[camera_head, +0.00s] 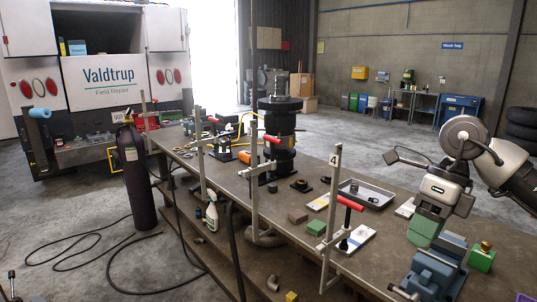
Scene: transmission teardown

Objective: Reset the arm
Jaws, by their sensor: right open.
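My right arm comes in from the right edge. Its grey and white right gripper (428,234) hangs above the right part of the workbench (385,262), pointing down. It is open, and I see nothing held in it. A green surface shows at its lower end; I cannot tell whether this is part of the gripper or a block behind it. A blue vise (437,272) is just below it on the bench. My left gripper is not in view.
A green block with a brass top (481,259) stands right of the vise. A metal tray (378,188), red-handled clamps (350,203) and a tall black stacked assembly (279,140) occupy the bench. A dark gas cylinder (137,180) and hoses are at the left. Open floor lies behind the bench.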

